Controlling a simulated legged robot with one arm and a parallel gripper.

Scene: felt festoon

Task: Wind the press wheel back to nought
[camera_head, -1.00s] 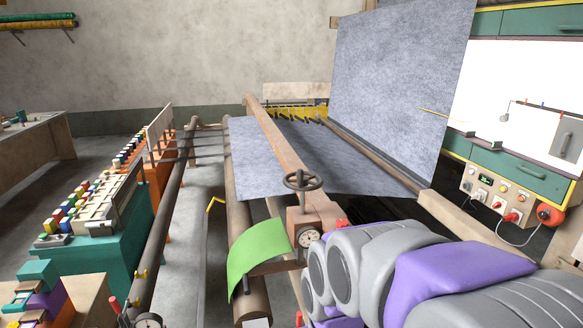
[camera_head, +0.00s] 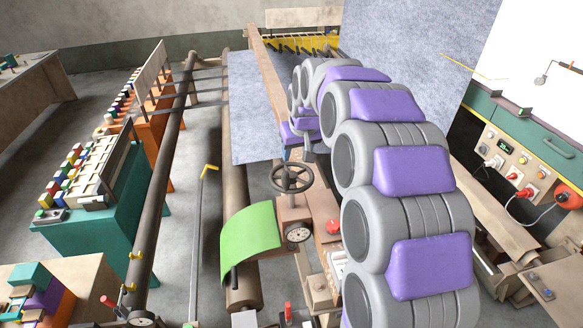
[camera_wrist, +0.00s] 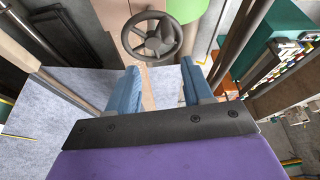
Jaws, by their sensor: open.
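The press wheel (camera_head: 291,177) is a dark grey spoked handwheel on top of a brown block, with a round white dial (camera_head: 298,233) on the block's front below it. In the wrist view the wheel (camera_wrist: 151,37) is at the top centre, just beyond the fingertips and apart from them. My gripper (camera_wrist: 164,82) is open, its two blue fingers spread with nothing between them. In the head view my grey and purple arm arches over, and my gripper (camera_head: 297,140) hangs behind the wheel, partly hidden by the arm. The dial's reading is too small to tell.
A green sheet (camera_head: 250,240) drapes over the roller left of the block. A red knob (camera_head: 333,226) sits right of the dial. Grey felt (camera_head: 252,140) lies behind. A long brown beam (camera_head: 272,75) runs back from the wheel. A control panel (camera_head: 505,165) stands at right.

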